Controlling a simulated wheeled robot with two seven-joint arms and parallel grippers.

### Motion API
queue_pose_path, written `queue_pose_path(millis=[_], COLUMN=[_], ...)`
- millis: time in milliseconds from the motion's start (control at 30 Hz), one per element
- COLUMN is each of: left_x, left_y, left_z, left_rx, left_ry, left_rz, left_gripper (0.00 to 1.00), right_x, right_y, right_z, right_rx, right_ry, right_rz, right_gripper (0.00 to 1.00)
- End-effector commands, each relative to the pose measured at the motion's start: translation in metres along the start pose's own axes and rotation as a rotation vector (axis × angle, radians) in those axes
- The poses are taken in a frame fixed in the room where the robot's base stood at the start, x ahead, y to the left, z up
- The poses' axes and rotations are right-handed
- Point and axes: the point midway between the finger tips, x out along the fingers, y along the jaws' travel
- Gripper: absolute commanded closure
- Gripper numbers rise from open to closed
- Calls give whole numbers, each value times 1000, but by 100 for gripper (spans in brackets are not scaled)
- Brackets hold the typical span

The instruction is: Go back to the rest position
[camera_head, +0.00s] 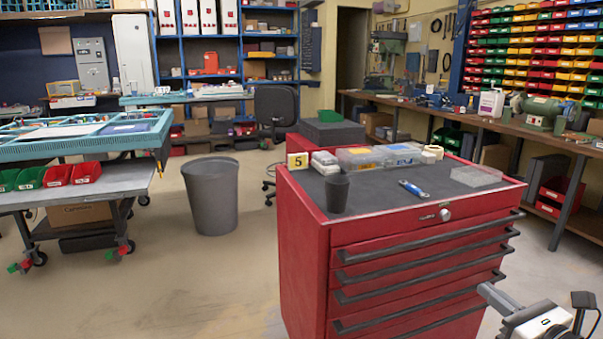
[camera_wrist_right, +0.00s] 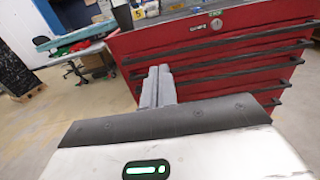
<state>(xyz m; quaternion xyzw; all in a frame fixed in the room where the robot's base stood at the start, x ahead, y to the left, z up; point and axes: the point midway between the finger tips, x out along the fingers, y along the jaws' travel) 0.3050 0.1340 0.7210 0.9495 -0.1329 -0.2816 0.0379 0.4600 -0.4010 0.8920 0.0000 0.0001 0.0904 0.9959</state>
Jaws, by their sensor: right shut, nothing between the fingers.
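My right gripper (camera_head: 490,291) is at the lower right of the head view, in front of the red tool cabinet (camera_head: 400,262) and to the right of its drawers' middle. In the right wrist view my right gripper's fingers (camera_wrist_right: 159,72) are together with nothing between them. They point toward the cabinet front, which fills the upper right there. My left gripper is not in view.
On the cabinet top stand a dark cup (camera_head: 337,193), a blue tool (camera_head: 413,189), a clear box (camera_head: 476,176) and a yellow number 5 sign (camera_head: 297,161). A grey bin (camera_head: 211,196) stands left on open floor. A workbench (camera_head: 480,121) runs along the right.

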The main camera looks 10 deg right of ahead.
Motion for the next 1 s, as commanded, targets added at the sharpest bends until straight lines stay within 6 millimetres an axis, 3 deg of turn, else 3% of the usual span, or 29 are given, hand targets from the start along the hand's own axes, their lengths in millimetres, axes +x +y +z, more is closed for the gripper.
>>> queue_pose_path(millis=[267, 467, 567, 700, 800, 933, 967, 1000], left_x=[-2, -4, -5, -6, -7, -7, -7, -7], left_y=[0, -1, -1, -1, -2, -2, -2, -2], left_z=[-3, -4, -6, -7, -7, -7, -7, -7], left_rx=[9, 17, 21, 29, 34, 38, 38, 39], left_ry=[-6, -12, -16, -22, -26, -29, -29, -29], left_rz=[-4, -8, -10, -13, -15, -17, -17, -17], left_gripper=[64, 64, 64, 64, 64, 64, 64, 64], right_x=[-16, -36, -50, -75, -91, -103, -105, -106], right_y=[44, 89, 122, 187, 235, 274, 280, 285], right_z=[-44, -87, -111, -143, -156, -160, -161, -161], right_rx=[697, 1345, 1727, 2340, 2718, 2994, -2989, -2950], right_ry=[9, 34, 53, 89, 115, 136, -138, -137], right_rz=[-81, -205, -305, -521, -704, -875, 889, 890], right_gripper=[100, 100, 100, 100, 100, 100, 100, 100])
